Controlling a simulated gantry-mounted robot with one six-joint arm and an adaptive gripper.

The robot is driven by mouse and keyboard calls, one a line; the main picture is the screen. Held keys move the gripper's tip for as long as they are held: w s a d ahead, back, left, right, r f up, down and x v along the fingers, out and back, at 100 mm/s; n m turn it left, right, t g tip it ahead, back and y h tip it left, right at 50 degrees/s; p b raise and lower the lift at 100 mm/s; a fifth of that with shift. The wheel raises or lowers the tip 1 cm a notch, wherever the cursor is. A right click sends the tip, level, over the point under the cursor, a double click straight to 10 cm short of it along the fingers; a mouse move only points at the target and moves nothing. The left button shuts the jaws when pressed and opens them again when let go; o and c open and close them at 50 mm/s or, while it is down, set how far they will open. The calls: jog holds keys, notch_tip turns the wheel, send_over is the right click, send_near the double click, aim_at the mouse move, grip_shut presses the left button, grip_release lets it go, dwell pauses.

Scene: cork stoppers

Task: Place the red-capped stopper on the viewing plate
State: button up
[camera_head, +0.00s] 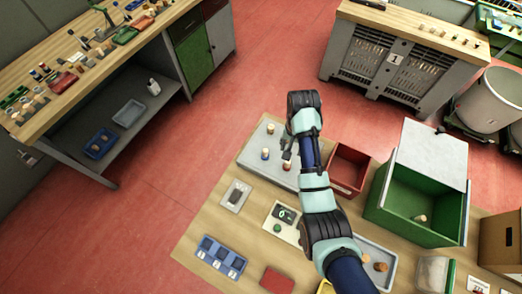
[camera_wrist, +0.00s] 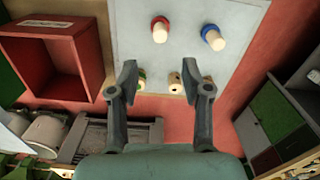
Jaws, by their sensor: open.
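The red-capped stopper (camera_wrist: 160,30) stands on a light grey board (camera_wrist: 120,30) in the wrist view, ahead of and between the fingers. It also shows in the head view (camera_head: 286,166), just below my gripper (camera_head: 287,148). My gripper is open and empty above the board in the wrist view (camera_wrist: 160,72). A blue-capped stopper (camera_wrist: 213,37) stands to the right of the red one. A green-ringed stopper (camera_wrist: 141,79) and a plain cork one (camera_wrist: 175,82) show between the fingers, farther off. I cannot tell which surface is the viewing plate.
A small plate with a dark patch (camera_head: 236,195) and a white plate with green items (camera_head: 283,222) lie on the wooden table. A red bin (camera_head: 347,170) and an open green box (camera_head: 420,207) stand right of my arm. A blue tray (camera_head: 220,255) is front left.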

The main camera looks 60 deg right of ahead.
jog(key=w+a+r+n+t+h, duration=0.25)
jog(key=w+a+r+n, duration=0.2)
jog(key=w+a, duration=0.6)
jog(key=w+a+r+n+t, duration=0.1)
jog(key=a+r+n+t, duration=0.2)
jog(key=a, duration=0.5)
jog(key=w+a+r+n+t, duration=0.2)
jog(key=a+r+n+t, duration=0.15)
jog(key=a, duration=0.55)
jog(key=s+a+r+n+t+y, duration=0.2)
jog(key=s+a+r+n+t, duration=0.1)
jog(key=a+r, duration=0.7)
jog(key=shift+s+a+n+t, duration=0.4)
jog(key=shift+s+a, duration=0.35)
jog(key=shift+a, duration=0.35)
jog(key=shift+f+y, duration=0.1)
jog(key=shift+y, duration=0.15)
